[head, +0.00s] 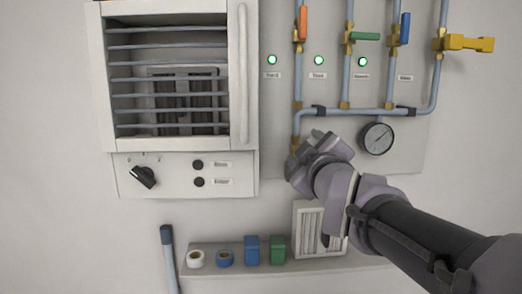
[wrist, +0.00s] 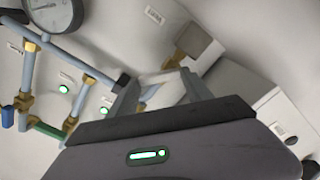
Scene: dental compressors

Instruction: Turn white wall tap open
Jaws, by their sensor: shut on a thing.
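The white wall tap's handle (wrist: 165,92) shows in the wrist view between my two fingers. My gripper (wrist: 160,86) is shut on it, with a finger on each side. A brass fitting (wrist: 186,46) is just beyond the handle. In the head view my gripper (head: 312,142) is at the lower end of the left pipe, below the cross pipe. It hides most of the tap there, and only a bit of brass (head: 295,144) shows beside it. I cannot tell the handle's exact angle.
Pipes carry an orange lever (head: 303,24), a green lever (head: 364,37), a blue lever (head: 405,28) and a yellow tap (head: 469,43). A gauge (head: 378,138) is right of my gripper. A louvred cabinet (head: 246,75) is at left. A shelf (head: 214,271) holds tape rolls and boxes below.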

